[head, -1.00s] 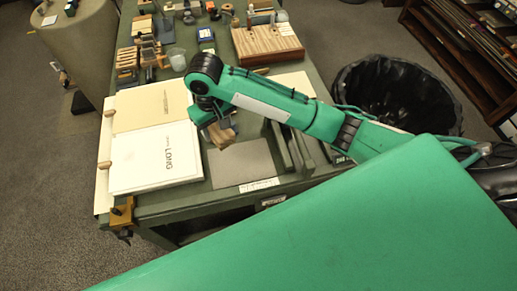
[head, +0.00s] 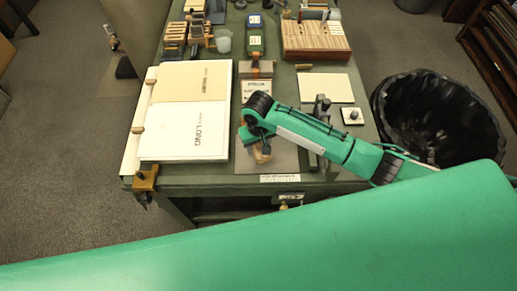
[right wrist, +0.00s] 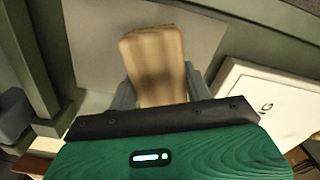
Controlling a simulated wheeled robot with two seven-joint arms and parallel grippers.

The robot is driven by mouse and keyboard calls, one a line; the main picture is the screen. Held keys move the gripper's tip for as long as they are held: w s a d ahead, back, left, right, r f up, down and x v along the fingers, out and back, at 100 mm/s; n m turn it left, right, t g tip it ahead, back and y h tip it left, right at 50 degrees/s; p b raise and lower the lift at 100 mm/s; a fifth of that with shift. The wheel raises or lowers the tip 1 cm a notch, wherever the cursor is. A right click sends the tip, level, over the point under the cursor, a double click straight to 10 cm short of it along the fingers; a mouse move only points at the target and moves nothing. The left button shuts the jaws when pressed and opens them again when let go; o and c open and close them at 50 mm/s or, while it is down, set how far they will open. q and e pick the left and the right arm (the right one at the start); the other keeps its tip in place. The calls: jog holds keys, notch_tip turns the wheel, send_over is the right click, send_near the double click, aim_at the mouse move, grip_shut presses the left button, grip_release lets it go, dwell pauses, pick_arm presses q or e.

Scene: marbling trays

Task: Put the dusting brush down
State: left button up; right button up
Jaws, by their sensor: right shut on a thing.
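The dusting brush shows as a pale wooden block in the right wrist view (right wrist: 155,60) and as a small tan piece in the head view (head: 262,154). My right gripper (head: 256,142) is shut on it, with the grey fingers on either side of the wood in the right wrist view. The bristles are hidden. The brush is over a flat grey plate (head: 284,163) at the table's front edge. I cannot tell whether it touches the plate. My left gripper is not in view.
A white sheet marked LONG (head: 185,143) lies left of the plate. A cream sheet (head: 325,87) and a small white tile with a dark knob (head: 352,116) lie beyond my right arm. A wooden block rack (head: 315,43) stands farther back. A black-lined bin (head: 438,115) is right of the table.

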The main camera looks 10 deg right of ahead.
aim_at(258, 151)
jog(key=shift+f, duration=2)
jog(key=o, duration=0.9)
jog(key=shift+f, duration=0.1)
notch_tip(258, 151, up, 12)
jog(key=shift+r+b, duration=0.15)
jog(key=shift+b, duration=0.4)
